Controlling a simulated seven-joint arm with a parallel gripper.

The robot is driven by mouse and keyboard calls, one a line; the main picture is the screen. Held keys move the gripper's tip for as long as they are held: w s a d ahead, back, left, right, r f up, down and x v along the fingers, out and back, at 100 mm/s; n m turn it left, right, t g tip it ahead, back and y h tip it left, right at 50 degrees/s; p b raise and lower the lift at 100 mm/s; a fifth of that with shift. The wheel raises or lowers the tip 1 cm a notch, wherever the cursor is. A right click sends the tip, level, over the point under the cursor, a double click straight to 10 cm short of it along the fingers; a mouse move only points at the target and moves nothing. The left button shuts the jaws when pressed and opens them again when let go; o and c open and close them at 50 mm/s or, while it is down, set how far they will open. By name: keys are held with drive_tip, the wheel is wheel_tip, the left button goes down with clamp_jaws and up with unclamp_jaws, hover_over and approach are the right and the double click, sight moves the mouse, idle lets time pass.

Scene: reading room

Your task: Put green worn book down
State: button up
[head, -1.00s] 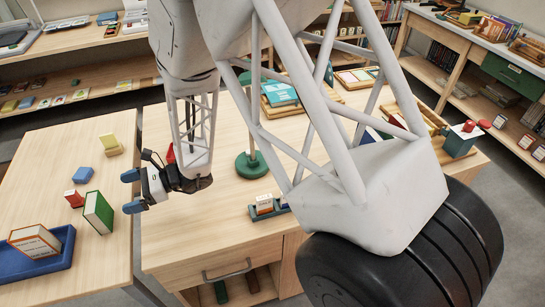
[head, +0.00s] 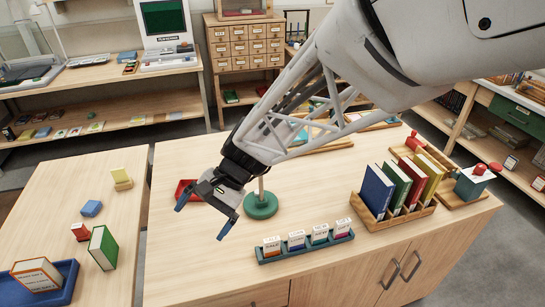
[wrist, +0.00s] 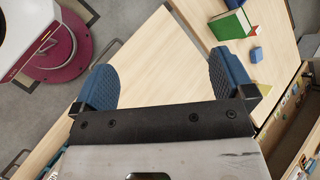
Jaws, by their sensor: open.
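A green book (head: 102,247) stands upright on the left table, its pale page edges showing. It also shows in the wrist view (wrist: 231,24), beyond the right finger. Whether it is worn is too small to tell. Another green book (head: 395,187) stands in the wooden book rack (head: 388,217) on the main table. My gripper (head: 205,212) is open and empty above the left part of the main table, pointing down and apart from both green books. In the wrist view my gripper (wrist: 168,85) has its blue fingers wide apart with nothing between them.
A blue tray (head: 62,294) holding an orange-and-white box (head: 37,274), a red piece (head: 80,232) and a blue block (head: 91,208) are on the left table. A green round stand (head: 261,206) and a card holder (head: 305,249) are on the main table. Its front left is bare.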

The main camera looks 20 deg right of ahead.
drive_tip(key=s+d+r+n+t+h, duration=0.1)
drive_tip(key=s+d+r+t+h, duration=0.1)
drive_tip(key=d, duration=0.4)
drive_tip(key=s+d+r+n+t+h, duration=0.2)
drive_tip(key=s+d+r+h, duration=0.1)
drive_tip(key=d, duration=0.4)
drive_tip(key=s+d+r+n+t+h, duration=0.1)
drive_tip(key=s+d+r+n+h, duration=0.1)
drive_tip(key=d, duration=0.4)
drive_tip(key=s+h, duration=0.1)
drive_tip(key=s, duration=0.1)
drive_tip(key=shift+s+d+r+t+h, duration=0.3)
drive_tip(key=shift+s+d+r+t, duration=0.1)
